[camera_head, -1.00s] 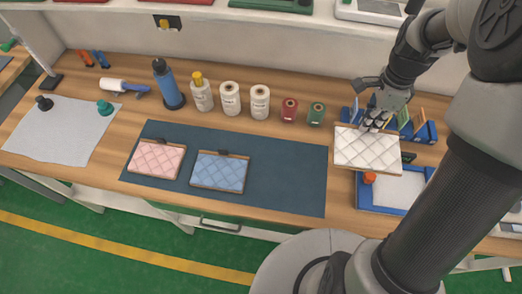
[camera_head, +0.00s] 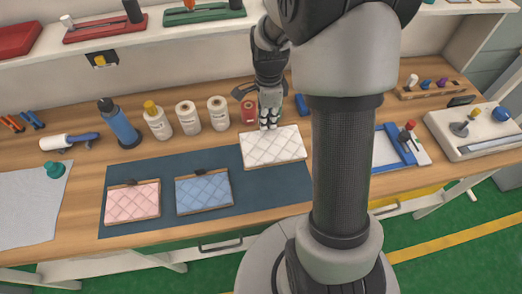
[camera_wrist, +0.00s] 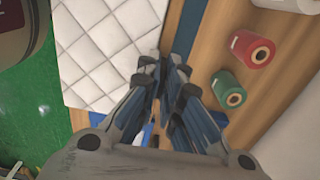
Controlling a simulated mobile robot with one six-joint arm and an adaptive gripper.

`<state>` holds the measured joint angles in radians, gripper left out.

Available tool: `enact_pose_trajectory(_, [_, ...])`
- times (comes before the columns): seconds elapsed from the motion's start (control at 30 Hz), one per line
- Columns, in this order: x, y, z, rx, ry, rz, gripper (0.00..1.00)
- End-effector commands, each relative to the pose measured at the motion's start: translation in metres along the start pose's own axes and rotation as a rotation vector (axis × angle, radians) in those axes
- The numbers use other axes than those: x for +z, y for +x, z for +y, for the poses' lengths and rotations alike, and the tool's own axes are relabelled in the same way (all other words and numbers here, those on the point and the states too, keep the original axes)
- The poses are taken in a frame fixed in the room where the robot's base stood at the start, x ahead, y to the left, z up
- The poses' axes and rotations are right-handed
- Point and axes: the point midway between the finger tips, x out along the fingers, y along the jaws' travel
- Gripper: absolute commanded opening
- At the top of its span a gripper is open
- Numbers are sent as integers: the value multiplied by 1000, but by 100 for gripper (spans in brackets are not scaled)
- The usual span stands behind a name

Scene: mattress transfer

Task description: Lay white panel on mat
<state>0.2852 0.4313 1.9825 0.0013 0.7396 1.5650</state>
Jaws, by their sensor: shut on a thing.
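The white quilted panel (camera_head: 274,147) is in my gripper (camera_head: 268,124), which is shut on its back edge. In the head view the panel is over the right part of the dark blue mat (camera_head: 256,192). I cannot tell whether it touches the mat. In the wrist view the panel (camera_wrist: 108,42) runs up and left from my gripper (camera_wrist: 163,65). A strip of the mat (camera_wrist: 188,30) shows beside it. A pink panel (camera_head: 132,202) and a blue panel (camera_head: 203,191) lie on the mat to the left.
White spools (camera_head: 188,117) and a red spool (camera_head: 249,112) stand behind the mat. A green spool (camera_wrist: 228,88) shows in the wrist view. A blue bottle (camera_head: 120,126) stands at back left. A blue-framed tray (camera_head: 398,146) is right of my arm.

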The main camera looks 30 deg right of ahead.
Motion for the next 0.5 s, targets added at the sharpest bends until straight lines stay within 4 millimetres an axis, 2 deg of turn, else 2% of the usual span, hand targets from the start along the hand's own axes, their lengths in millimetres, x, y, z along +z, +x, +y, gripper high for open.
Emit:
enact_pose_trajectory(0.03, [0, 19, 1, 6, 0, 0, 0])
enact_pose_trajectory(0.1, [0, 38, 1, 6, 0, 0, 0])
enact_pose_trajectory(0.3, [0, 86, 0, 3, 0, 0, 0])
enact_pose_trajectory(0.5, [0, 108, -1, 0, 0, 0, 0])
